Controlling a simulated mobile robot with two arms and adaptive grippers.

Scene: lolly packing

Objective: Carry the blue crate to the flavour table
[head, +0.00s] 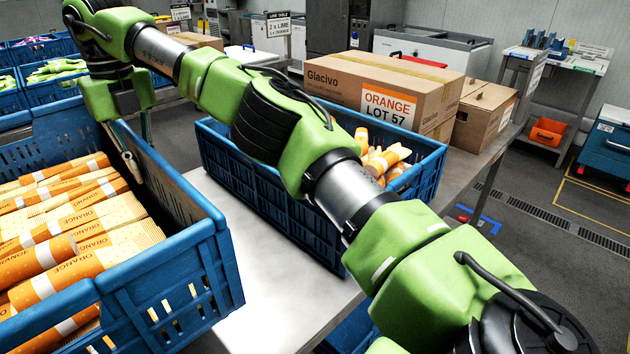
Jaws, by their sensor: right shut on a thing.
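A blue crate (180,268) full of orange-and-white wrapped lollies marked ORANGE (75,265) is at the left, cut off by the picture edge. My right arm crosses the view from lower right to upper left. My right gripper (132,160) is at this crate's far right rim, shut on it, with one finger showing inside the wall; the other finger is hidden. A second blue crate (265,205) stands on the metal table (275,312), partly hidden behind my arm, with several orange lollies inside. My left gripper is not in view.
A cardboard box (335,90) labelled ORANGE LOT 57 and a smaller box (478,118) stand behind the second crate. More blue crates (50,90) are at the back left. A LIME TABLE sign (278,25) stands behind. Grey floor (560,215) is open at right.

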